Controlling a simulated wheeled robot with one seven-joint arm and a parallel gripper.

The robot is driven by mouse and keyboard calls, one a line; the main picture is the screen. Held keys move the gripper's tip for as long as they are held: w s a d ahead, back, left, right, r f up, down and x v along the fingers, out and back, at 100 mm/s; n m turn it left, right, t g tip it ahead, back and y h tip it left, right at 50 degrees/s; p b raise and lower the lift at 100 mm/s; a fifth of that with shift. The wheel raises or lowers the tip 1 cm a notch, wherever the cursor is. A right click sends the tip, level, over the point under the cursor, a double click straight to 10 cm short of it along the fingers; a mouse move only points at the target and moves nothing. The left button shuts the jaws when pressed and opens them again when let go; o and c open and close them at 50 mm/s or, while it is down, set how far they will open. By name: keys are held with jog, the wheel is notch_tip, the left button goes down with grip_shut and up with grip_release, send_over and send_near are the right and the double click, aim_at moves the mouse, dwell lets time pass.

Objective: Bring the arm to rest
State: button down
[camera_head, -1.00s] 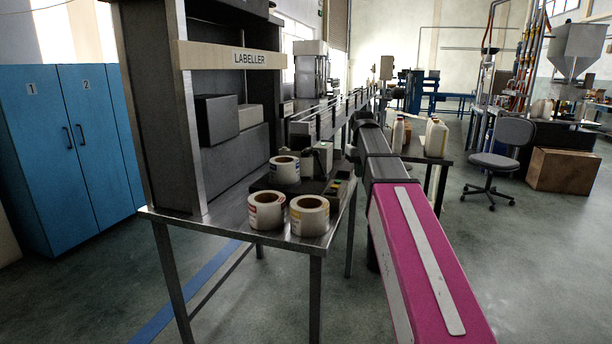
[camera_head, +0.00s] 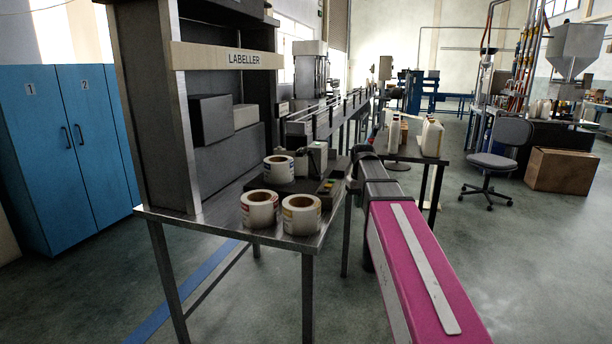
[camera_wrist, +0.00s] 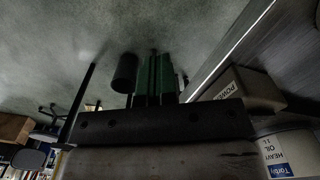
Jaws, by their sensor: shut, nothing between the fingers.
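My pink arm link (camera_head: 418,270) with a pale strip reaches forward from the lower right in the head view, just right of the labeller table (camera_head: 225,228). Its dark far part (camera_head: 372,180) lies close to the table's right edge. My gripper is hard to make out in the head view. In the wrist view, my gripper (camera_wrist: 155,65) shows as green fingers together beyond a dark bar. They are shut and empty, with floor behind them. The table edge runs along their right side in that view.
Label rolls (camera_head: 258,212) (camera_head: 301,218) (camera_head: 278,172) stand on the table. The wrist view shows a "POWER" box (camera_wrist: 238,88) and a "Torby Heavy Oil" label (camera_wrist: 285,155) close at right. White jugs (camera_head: 432,139) stand behind the arm; a chair (camera_head: 490,160) is right.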

jog(key=s+f+m, duration=0.1)
jog(key=s+f, duration=0.8)
jog(key=f, duration=0.5)
jog(key=s+f, duration=0.9)
jog(key=f, duration=0.5)
jog(key=shift+s+m, duration=0.35)
jog(key=shift+m, duration=0.05)
